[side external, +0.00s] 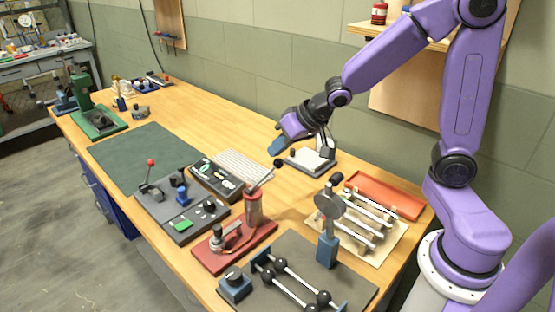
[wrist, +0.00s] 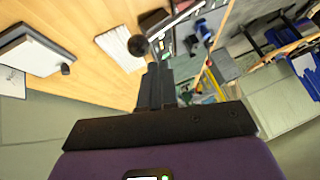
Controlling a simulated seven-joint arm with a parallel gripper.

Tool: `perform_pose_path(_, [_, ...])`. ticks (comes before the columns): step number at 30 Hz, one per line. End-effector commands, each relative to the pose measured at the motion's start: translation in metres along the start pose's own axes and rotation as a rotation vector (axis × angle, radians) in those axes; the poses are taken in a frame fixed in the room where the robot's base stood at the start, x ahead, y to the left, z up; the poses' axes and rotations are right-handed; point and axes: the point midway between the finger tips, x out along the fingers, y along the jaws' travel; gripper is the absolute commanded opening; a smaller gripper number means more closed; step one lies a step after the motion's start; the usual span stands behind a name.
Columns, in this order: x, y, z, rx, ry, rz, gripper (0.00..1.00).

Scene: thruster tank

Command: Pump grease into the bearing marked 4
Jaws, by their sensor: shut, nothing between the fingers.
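A pump with a grey-red cylinder (side external: 254,208) stands on a red base (side external: 207,258). A lever rises from its top to the right and ends in a black knob (side external: 278,163). My gripper (side external: 279,147) is shut and empty, just above the knob. In the wrist view the black knob (wrist: 138,45) lies just beyond and left of the shut fingertips (wrist: 153,68); I cannot tell whether they touch. I cannot read a 4 anywhere. White rods lie on a pale board (side external: 392,245), and rods with black balls (side external: 281,263) lie on a dark plate (side external: 340,268); I cannot tell which bearing is marked 4.
A blue post with a grey disc (side external: 329,206) stands right of the pump. A dark panel with a red-knobbed lever (side external: 151,163) and a black box (side external: 217,178) are to its left. A red tray (side external: 385,194) lies near the wall. The green mat (side external: 145,152) is bare.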

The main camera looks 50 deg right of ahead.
Motion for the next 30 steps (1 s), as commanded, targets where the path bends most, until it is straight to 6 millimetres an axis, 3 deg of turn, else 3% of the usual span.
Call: perform_pose_path(30, [0.0078, 0.0066, 0.0040, -0.001, 0.001, 0.002, 0.00])
